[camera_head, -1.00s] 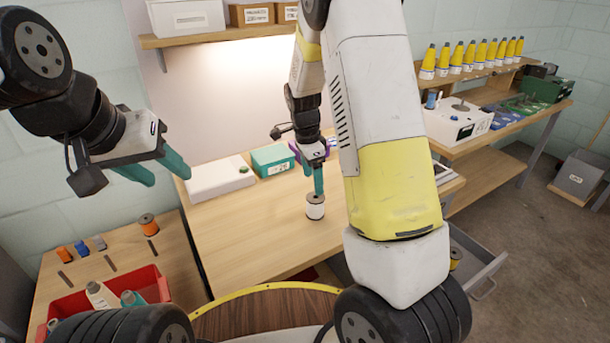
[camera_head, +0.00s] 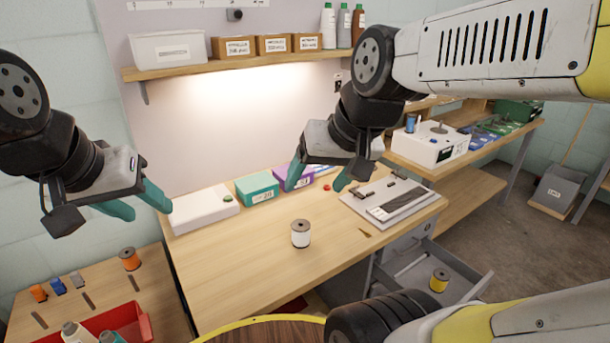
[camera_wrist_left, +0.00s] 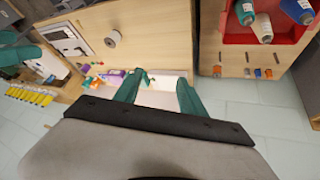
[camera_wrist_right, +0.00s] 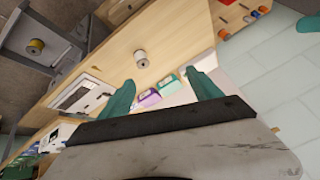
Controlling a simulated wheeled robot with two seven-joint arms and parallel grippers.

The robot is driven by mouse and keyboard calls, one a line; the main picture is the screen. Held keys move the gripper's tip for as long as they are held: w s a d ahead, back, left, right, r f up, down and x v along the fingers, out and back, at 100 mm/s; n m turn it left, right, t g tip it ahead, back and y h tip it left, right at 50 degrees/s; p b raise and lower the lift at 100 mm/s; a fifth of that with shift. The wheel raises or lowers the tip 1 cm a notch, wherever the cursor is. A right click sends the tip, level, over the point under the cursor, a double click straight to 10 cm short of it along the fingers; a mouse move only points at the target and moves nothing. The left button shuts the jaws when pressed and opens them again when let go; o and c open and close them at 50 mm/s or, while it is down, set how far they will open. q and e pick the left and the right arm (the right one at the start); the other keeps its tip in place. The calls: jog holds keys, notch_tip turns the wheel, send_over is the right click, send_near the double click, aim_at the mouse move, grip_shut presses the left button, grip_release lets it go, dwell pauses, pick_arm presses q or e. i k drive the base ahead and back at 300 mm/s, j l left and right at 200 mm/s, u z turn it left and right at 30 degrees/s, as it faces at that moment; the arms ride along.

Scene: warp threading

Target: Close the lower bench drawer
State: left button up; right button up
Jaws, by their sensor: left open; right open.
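The lower bench drawer (camera_head: 462,262) is grey and stands pulled out at the right of the bench, below the bench top. A yellow spool (camera_head: 439,280) stands inside it. In the right wrist view the open drawer (camera_wrist_right: 62,22) shows at the upper left with the spool (camera_wrist_right: 36,46) in it. My right gripper (camera_head: 318,184) is open and empty above the back of the bench, well up and left of the drawer. My left gripper (camera_head: 145,205) is open and empty above the small side table at the left, far from the drawer.
On the bench (camera_head: 250,275) stand a white spool (camera_head: 300,233), a grey clipboard-like plate (camera_head: 392,200), a green box (camera_head: 257,187) and a white case (camera_head: 203,208). A red bin (camera_head: 122,322) is at lower left. The floor right of the drawer is clear.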

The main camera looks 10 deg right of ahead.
aim_at(466, 284)
jog(key=k, duration=0.15)
jog(key=k+z, duration=0.15)
jog(key=z, duration=0.3)
jog(key=k+l+z, duration=0.1)
jog(key=z, duration=1.3)
jog(key=i+j, duration=0.65)
